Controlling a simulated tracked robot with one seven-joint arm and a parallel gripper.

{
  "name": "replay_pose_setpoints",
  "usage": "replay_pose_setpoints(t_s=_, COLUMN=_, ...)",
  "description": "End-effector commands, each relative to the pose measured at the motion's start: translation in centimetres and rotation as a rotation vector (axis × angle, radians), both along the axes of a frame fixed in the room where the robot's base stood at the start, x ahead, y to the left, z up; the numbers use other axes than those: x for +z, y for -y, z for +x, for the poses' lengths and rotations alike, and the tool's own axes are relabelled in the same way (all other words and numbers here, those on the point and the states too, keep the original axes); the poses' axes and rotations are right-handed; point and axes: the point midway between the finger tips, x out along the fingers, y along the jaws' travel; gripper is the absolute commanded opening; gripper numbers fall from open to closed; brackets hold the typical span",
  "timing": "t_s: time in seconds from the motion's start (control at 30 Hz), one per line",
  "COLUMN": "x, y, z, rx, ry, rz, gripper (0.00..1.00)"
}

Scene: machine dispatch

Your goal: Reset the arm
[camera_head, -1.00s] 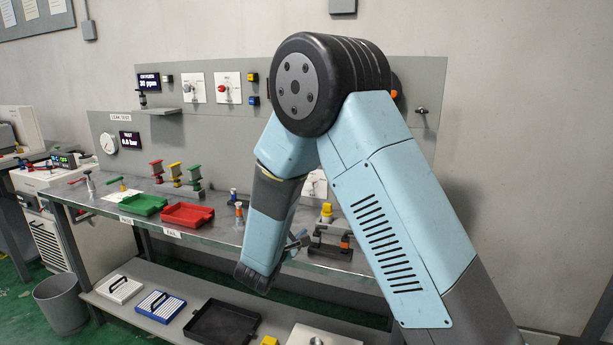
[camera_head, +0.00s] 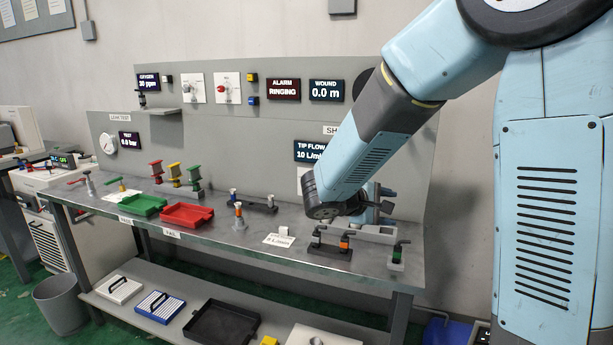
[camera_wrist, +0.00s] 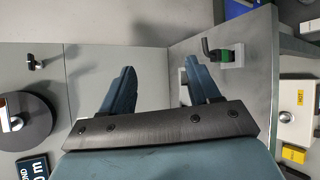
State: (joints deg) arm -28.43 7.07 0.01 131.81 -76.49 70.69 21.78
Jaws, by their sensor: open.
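My arm reaches in from the right in the head view, over the right part of the grey workbench (camera_head: 345,275). My gripper (camera_head: 383,205) is partly hidden behind the wrist there, above the back of the bench. In the wrist view my gripper (camera_wrist: 158,85) shows two blue fingers spread apart with nothing between them. A green block with a black handle (camera_wrist: 228,56) is just right of the right finger in that view, apart from it. The same block stands at the bench's right end in the head view (camera_head: 396,254).
A grey back panel (camera_head: 225,130) with displays and knobs rises behind the bench. A stand with black and orange parts (camera_head: 330,248), a red tray (camera_head: 187,216) and a green tray (camera_head: 143,205) are on the bench. A black tray (camera_head: 222,325) lies on the lower shelf.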

Motion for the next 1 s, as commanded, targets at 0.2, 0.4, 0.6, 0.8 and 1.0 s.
replay_pose_setpoints(t_s=0.2, x=1.7, y=4.6, z=-5.5, rx=-0.187, ry=-0.009, rz=0.221, gripper=0.61)
replay_pose_setpoints(t_s=0.4, x=2.6, y=6.9, z=-10.4, rx=-0.325, ry=0.001, rz=0.44, gripper=0.61)
replay_pose_setpoints(t_s=0.6, x=3.4, y=7.6, z=-14.9, rx=-0.43, ry=0.039, rz=0.67, gripper=0.61)
replay_pose_setpoints(t_s=0.8, x=4.3, y=7.2, z=-18.7, rx=-0.502, ry=0.104, rz=0.906, gripper=0.61)
replay_pose_setpoints(t_s=1.0, x=5.5, y=6.0, z=-21.8, rx=-0.539, ry=0.197, rz=1.139, gripper=0.61)
